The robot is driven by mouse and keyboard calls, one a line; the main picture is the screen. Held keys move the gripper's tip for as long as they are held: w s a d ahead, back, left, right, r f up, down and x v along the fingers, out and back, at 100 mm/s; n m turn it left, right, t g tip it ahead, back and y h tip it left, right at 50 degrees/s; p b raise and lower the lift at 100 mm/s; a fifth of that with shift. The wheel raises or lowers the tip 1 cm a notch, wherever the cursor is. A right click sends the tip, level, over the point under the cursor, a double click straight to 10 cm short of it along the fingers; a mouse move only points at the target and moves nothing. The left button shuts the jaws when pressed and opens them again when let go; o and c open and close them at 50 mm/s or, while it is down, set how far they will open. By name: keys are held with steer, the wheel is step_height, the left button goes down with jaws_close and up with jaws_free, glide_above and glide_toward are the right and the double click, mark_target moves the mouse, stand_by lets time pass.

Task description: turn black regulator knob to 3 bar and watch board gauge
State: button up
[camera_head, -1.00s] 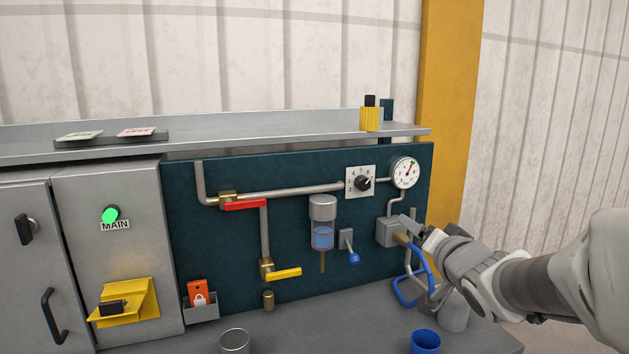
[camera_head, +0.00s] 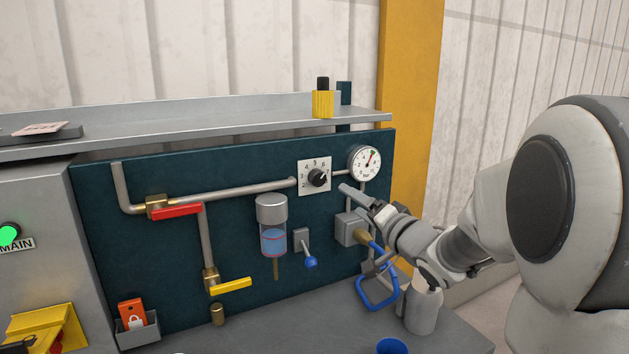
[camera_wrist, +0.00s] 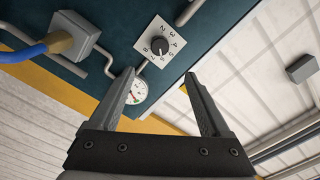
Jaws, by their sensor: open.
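The black regulator knob (camera_head: 317,178) sits on a white numbered plate (camera_head: 306,164) on the dark teal board. Its white mark appears to point upper right, near the 6. In the wrist view the knob (camera_wrist: 160,46) lies just beyond the fingertips. The round white board gauge (camera_head: 364,163) is right of the plate; its needle leans upper right, but the reading is too small to tell. The gauge (camera_wrist: 139,90) is partly behind the left finger in the wrist view. My gripper (camera_head: 349,191) is open and empty, below and right of the knob, apart from it (camera_wrist: 160,76).
A grey block (camera_head: 350,229) with a brass fitting and blue hose (camera_head: 378,303) is under my gripper. A blue-tipped lever (camera_head: 310,262), filter bowl (camera_head: 272,225), red handle (camera_head: 176,210) and yellow handle (camera_head: 230,285) are left. A shelf (camera_head: 220,125) overhangs the board.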

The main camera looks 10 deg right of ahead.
mark_target(320, 179)
steer(key=x, duration=1.5)
steer(key=shift+w+a+p, duration=0.1)
steer(key=shift+w+p, duration=0.05)
steer(key=shift+p, duration=0.25)
jaws_close()
